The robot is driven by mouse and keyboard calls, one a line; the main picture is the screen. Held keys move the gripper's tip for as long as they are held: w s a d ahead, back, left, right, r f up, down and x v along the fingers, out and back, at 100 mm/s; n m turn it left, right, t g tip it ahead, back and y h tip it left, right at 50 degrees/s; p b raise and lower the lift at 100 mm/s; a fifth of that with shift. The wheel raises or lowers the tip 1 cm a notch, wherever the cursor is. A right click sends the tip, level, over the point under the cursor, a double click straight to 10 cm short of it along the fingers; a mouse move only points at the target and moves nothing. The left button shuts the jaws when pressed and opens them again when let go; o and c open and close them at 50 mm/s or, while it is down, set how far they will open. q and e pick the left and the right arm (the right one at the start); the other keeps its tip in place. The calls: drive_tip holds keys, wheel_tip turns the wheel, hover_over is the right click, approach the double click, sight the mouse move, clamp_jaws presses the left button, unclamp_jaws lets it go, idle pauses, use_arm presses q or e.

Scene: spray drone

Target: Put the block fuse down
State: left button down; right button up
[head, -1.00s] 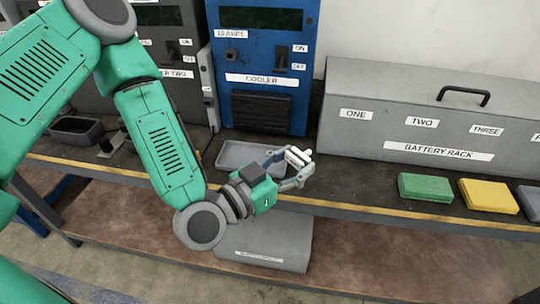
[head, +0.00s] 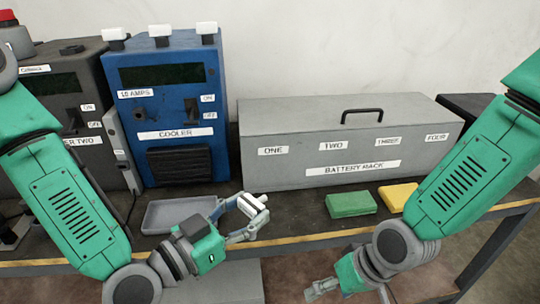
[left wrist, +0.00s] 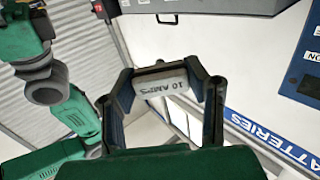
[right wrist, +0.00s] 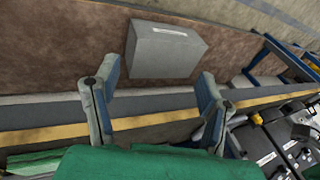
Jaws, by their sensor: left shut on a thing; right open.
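The block fuse (head: 252,203) is a small white block held in my left gripper (head: 245,213), above the bench near its front edge. A shallow grey tray (head: 160,218) lies on the bench just left of the left gripper, in front of the cooler. My right gripper (head: 322,288) is low, in front of the bench edge. In the right wrist view my right gripper (right wrist: 160,95) has its fingers apart, with nothing between them.
The blue cooler unit (head: 178,125) has white blocks on top and stands behind the tray. A grey battery rack (head: 350,140) stands to its right. Green (head: 350,204) and yellow (head: 397,196) blocks lie on the bench. A grey box (right wrist: 168,50) is below in the right wrist view.

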drive_tip(key=w+a+r+n, duration=0.2)
drive_tip(key=w+a+r, duration=0.3)
drive_tip(key=r, duration=0.4)
use_arm(q)
drive_tip(key=shift+s, duration=0.1)
use_arm(e)
wheel_tip(320, 180, up, 20)
drive_tip(key=n+t+h, duration=0.1)
drive_tip(key=n+t, duration=0.1)
drive_tip(key=n, duration=0.3)
hover_over(252, 198)
drive_tip(key=s+d, duration=0.3)
drive_tip(key=x, duration=1.2)
drive_tip(key=shift+w+d, duration=0.15)
drive_tip(key=shift+d, duration=0.15)
drive_tip(key=c, duration=1.2)
use_arm(q)
drive_tip(key=c, duration=0.8)
unclamp_jaws()
